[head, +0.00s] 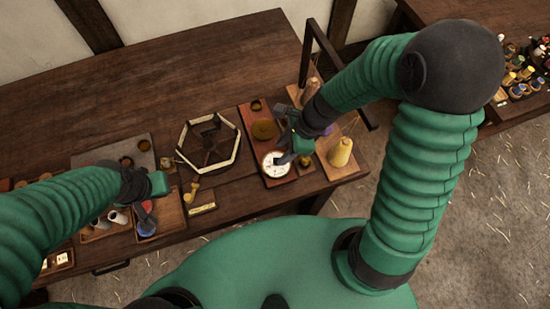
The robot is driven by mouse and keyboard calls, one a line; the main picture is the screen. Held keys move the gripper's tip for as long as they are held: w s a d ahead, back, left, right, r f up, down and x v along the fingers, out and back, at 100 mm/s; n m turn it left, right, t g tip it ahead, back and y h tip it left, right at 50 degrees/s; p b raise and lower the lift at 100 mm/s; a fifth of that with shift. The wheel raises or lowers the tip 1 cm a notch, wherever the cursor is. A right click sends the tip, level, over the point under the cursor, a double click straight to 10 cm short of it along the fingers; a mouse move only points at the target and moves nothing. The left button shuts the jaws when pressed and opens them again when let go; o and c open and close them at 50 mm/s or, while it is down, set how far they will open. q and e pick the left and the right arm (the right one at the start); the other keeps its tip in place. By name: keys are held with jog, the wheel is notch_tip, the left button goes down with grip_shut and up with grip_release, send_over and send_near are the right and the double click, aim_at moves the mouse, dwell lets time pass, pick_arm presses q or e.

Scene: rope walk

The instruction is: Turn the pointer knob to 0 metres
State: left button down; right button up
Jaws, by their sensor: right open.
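A round white dial (272,165) with dark marks lies on a reddish-brown board (280,181) near the table's front edge. My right gripper (290,153) is open, pointing down at the dial's right side, with its dark fingers over or at the face. The pointer knob cannot be made out apart from these fingers, and the dial's figures are too small to read. My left gripper (148,207) hangs over the left part of the table, above a small tray with blue and red items. Its jaws are too small and dark to judge.
A hexagonal frame (237,153) stands left of the dial board. A yellow cone-shaped spool (340,152) stands just right of my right gripper, near a dark upright frame (305,55). The table's back left is clear.

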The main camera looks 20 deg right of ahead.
aim_at(275, 161)
notch_tip(275, 161, down, 5)
jog(key=shift+w+r+b, duration=0.1)
jog(key=shift+r+b, duration=0.05)
jog(key=shift+b, duration=0.35)
jog(key=shift+a, duration=0.15)
jog(key=shift+a+f, duration=0.2)
jog(key=shift+a, duration=0.1)
jog(key=shift+a+r, duration=0.1)
jog(key=shift+a, duration=0.5)
jog(key=shift+c, duration=2.4)
jog(key=shift+d, duration=0.55)
grip_shut()
pick_arm(q)
jog(key=shift+d+f, duration=0.6)
jog(key=shift+s, duration=0.1)
